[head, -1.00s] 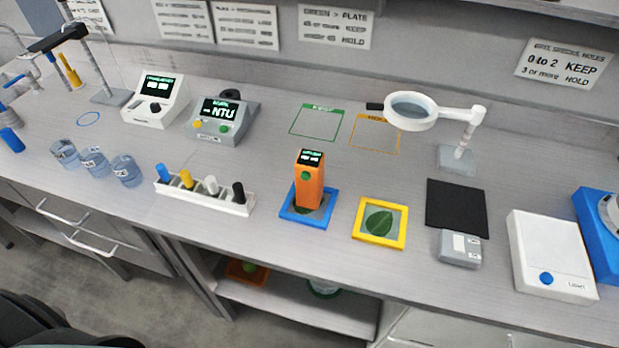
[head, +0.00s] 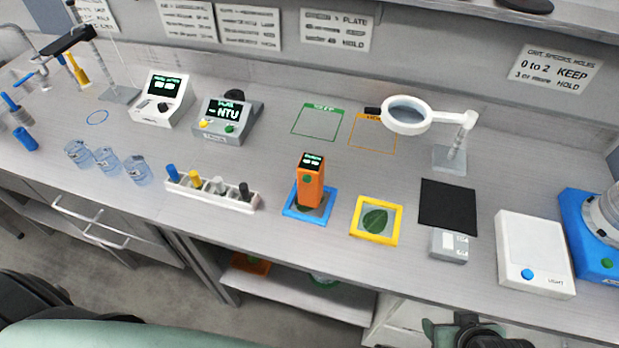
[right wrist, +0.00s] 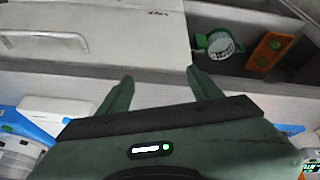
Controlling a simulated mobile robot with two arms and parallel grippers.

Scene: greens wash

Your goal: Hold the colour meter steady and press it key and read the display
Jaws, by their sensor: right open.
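The orange colour meter (head: 311,186) stands upright on the blue-framed tile (head: 288,213) near the bench front. Its small dark display (head: 312,160) faces up and is lit, but the digits are too small to read. A green key (head: 307,179) shows on its front face. My right gripper (head: 465,335) is at the bottom edge of the head view, in front of the bench and well apart from the meter. In the right wrist view its two green fingers (right wrist: 159,78) are spread with nothing between them. My left gripper is not in view.
A yellow-framed leaf tile (head: 376,220) lies right of the meter, and a rack of coloured pens (head: 212,193) stands left. A magnifier (head: 408,114) stands behind. A grey box (head: 450,245) and a white light box (head: 535,253) are at the right.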

